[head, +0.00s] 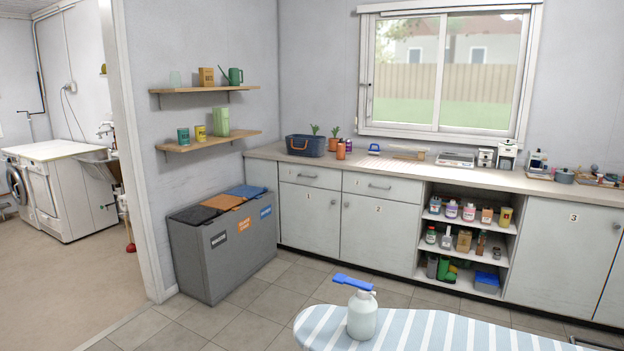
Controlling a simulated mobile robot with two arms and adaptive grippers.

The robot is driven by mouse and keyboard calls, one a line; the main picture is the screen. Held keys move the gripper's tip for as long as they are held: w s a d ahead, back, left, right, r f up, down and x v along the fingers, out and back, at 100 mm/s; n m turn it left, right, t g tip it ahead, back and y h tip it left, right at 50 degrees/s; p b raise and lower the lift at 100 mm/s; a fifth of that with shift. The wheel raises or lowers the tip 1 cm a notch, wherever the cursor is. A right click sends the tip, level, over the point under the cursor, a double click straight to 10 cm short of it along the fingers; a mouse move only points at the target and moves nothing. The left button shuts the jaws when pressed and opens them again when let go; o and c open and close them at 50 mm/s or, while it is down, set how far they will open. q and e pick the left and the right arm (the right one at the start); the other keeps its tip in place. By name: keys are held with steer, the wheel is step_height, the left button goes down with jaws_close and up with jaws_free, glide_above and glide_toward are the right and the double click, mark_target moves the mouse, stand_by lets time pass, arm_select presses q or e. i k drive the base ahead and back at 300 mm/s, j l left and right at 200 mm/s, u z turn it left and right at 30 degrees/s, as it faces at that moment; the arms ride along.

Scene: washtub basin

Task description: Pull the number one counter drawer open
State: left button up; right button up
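The counter (470,173) runs along the back wall under the window. Its left drawer (325,178) is shut, with a short bar handle (307,177) on its front. It sits above a white cabinet door (310,218) whose small mark looks like a 1. A second shut drawer (400,190) with a similar handle (379,187) sits to its right, above a door marked 2 (378,235). Neither of my grippers shows in the head view.
A grey sorting bin (200,255) stands left of the cabinets. A striped ironing board (440,332) with a spray bottle (362,315) is in front. Tiled floor (295,285) is clear before the left drawer. Open shelves (462,227) hold several containers.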

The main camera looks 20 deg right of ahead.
mark_target(315, 177)
steer(key=i+j+u, duration=0.2)
steer(key=i+j, duration=0.55)
steer(key=i+j+z, duration=0.1)
steer(key=i, duration=0.35)
steer(key=i+j, duration=0.25)
steer(key=i, duration=0.15)
steer(key=i+j+z, duration=0.15)
steer(key=i, duration=0.3)
steer(key=i+l+z, duration=0.2)
steer(key=i+z, duration=0.25)
steer(key=i, duration=0.15)
steer(key=i+z, duration=0.45)
steer(key=i, duration=0.15)
steer(key=i+j+z, duration=0.3)
steer(key=i+z, duration=0.15)
steer(key=i, duration=0.15)
steer(key=i+z, duration=0.25)
steer(key=i, duration=1.2)
